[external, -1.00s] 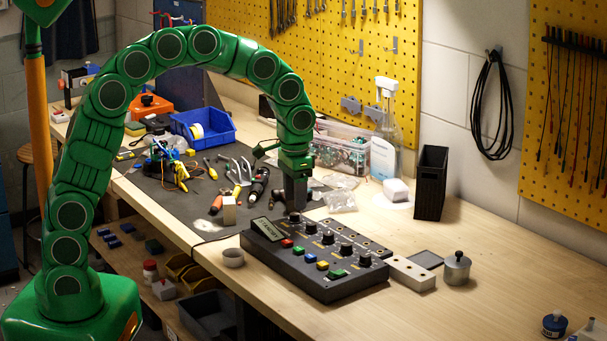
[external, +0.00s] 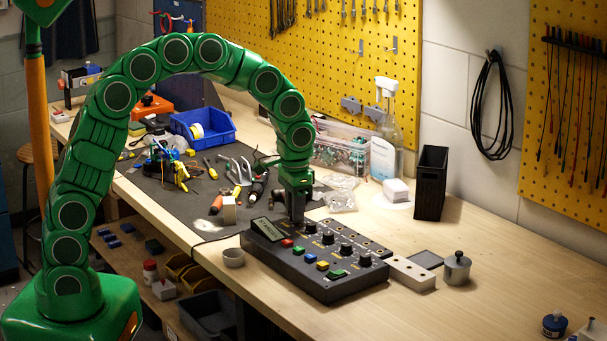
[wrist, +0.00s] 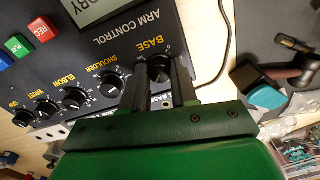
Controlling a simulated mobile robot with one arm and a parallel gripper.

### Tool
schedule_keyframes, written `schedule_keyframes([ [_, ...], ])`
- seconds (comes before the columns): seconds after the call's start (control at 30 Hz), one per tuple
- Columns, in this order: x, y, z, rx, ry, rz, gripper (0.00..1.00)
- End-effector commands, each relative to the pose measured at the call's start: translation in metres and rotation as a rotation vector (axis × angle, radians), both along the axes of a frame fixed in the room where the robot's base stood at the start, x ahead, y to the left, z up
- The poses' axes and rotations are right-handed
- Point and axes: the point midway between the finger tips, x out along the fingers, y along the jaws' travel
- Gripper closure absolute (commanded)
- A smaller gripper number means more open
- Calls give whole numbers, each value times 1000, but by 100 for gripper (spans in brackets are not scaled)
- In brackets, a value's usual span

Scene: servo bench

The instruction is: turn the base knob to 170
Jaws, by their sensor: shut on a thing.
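The black control box (external: 315,285), labelled ARM CONTROL, lies on the bench in the external view. The base knob (wrist: 158,66) is at the end of the knob row near the display in the wrist view. My gripper (wrist: 160,70) points down at it, its two dark fingers on either side of the knob and shut on it. In the external view my gripper (external: 296,218) hides the base knob. The knob's pointer and scale are mostly covered by the fingers, so its setting cannot be read.
The shoulder knob (wrist: 111,83), elbow knob (wrist: 75,98) and other knobs stand in a row beside it. Coloured buttons (external: 309,259) line the box front. Loose tools lie on the dark mat behind.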

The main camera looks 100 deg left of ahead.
Motion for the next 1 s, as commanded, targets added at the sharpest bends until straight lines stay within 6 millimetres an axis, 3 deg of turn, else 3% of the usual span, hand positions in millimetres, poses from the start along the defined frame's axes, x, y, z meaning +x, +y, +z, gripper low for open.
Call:
schedule_keyframes([
  [0.47,0,0,0,0,-1,-139,100],
  [1.0,1,0,0,2,-1,-632,100],
])
